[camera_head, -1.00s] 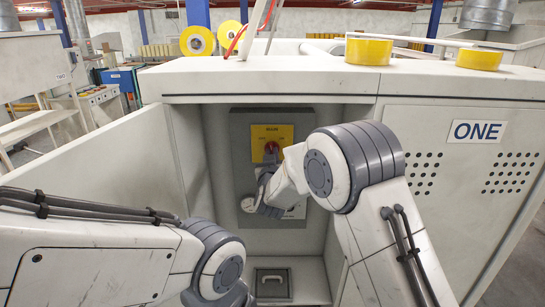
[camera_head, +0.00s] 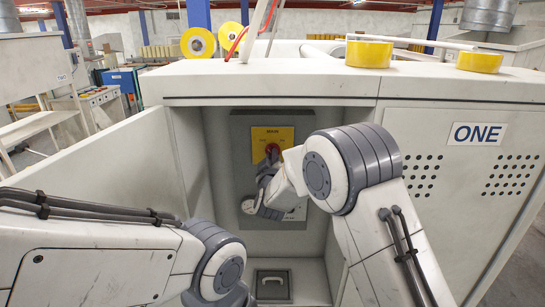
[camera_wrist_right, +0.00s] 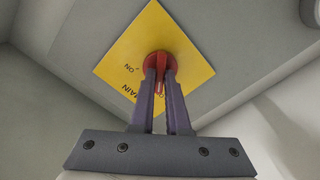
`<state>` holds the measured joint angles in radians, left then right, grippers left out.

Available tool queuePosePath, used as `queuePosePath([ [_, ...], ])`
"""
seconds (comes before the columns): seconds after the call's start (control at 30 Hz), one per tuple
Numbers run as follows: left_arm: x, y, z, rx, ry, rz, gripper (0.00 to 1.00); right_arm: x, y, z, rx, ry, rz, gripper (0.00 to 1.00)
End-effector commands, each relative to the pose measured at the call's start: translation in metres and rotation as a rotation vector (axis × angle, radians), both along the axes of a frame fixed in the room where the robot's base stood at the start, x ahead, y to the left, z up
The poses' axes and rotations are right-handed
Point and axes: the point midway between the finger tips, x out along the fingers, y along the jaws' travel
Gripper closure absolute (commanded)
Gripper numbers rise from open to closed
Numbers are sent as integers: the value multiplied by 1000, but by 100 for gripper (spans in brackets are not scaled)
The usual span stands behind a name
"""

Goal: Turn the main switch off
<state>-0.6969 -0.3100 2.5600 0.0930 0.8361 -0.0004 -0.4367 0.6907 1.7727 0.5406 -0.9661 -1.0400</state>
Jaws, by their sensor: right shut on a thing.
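The main switch is a red rotary knob (camera_head: 272,150) on a yellow plate (camera_head: 285,133) marked MAIN, on a grey panel inside the open cabinet. In the right wrist view the red knob (camera_wrist_right: 159,62) sits on the yellow plate (camera_wrist_right: 185,70), which looks tilted there. My right gripper (camera_head: 270,163) reaches into the cabinet at the knob. In the wrist view its two fingers (camera_wrist_right: 160,85) are shut on the knob's handle, partly hiding it and the lettering. My left arm crosses the lower left of the head view; its gripper is out of sight.
Yellow tape rolls (camera_head: 369,53) lie on the cabinet top (camera_head: 270,80).

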Motion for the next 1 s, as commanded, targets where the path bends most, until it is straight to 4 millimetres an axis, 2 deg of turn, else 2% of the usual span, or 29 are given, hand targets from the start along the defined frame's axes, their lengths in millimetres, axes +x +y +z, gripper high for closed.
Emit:
queuePosePath([
  [0.3, 0, 0, 0, 0, 0, 0, 50, 0, 1, -1, -5, 1, 2, 100],
  [0.33, 0, 0, 0, 0, 0, 0, 50, 0, 1, -1, -5, 1, 2, 82],
  [0.4, 0, 0, 0, 0, 0, 0, 50, 0, 1, -1, -5, 1, 2, 56],
  [0.77, 0, 0, -2, 0, 0, 0, 50, -3, 0, -1, -3, 0, 1, 56],
  [0.87, 0, 0, -6, 0, 0, 0, 50, -12, 1, -1, -2, -1, 2, 56],
  [1.0, 0, 0, -17, 0, 0, 0, 50, -38, 1, -3, -2, -1, 3, 56],
])
